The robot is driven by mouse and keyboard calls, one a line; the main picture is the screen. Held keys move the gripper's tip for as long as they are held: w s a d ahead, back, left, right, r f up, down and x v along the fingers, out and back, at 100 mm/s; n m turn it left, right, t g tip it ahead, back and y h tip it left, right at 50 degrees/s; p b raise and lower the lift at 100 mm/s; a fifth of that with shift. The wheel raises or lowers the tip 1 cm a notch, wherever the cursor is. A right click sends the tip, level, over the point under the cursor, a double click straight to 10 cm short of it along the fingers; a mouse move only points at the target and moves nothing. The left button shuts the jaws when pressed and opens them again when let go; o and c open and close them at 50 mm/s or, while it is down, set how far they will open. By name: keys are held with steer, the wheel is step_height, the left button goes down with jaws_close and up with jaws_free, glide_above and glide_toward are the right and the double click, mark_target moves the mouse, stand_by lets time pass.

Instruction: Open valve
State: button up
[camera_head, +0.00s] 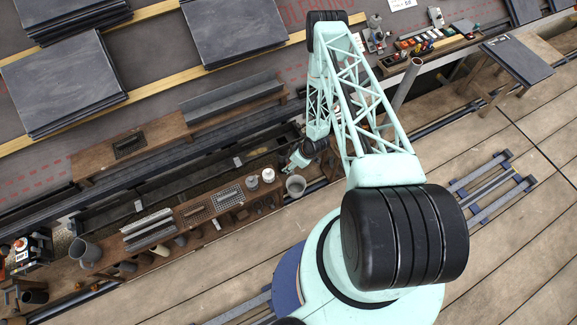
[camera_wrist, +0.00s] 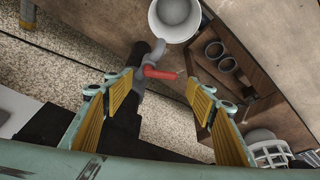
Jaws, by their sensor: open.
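My gripper (camera_wrist: 160,79) is open, with yellow pads on both fingers. In the wrist view the lever lies between the two fingertips, with a gap to the right finger. Whether the left finger touches the valve cannot be told. In the head view my gripper (camera_head: 297,162) is small, near the end of the bench, and the valve cannot be made out there.
A white bucket (camera_wrist: 176,17) stands just beyond the valve in the wrist view. A wooden box with dark round tubes (camera_wrist: 221,57) lies to the right, and a white basket (camera_wrist: 270,154) is below it. Slate stacks (camera_head: 236,30) lie on the roof.

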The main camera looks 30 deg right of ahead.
steer(key=shift+x, duration=1.9)
steer(key=shift+c, duration=0.4)
steer(key=c, duration=0.8)
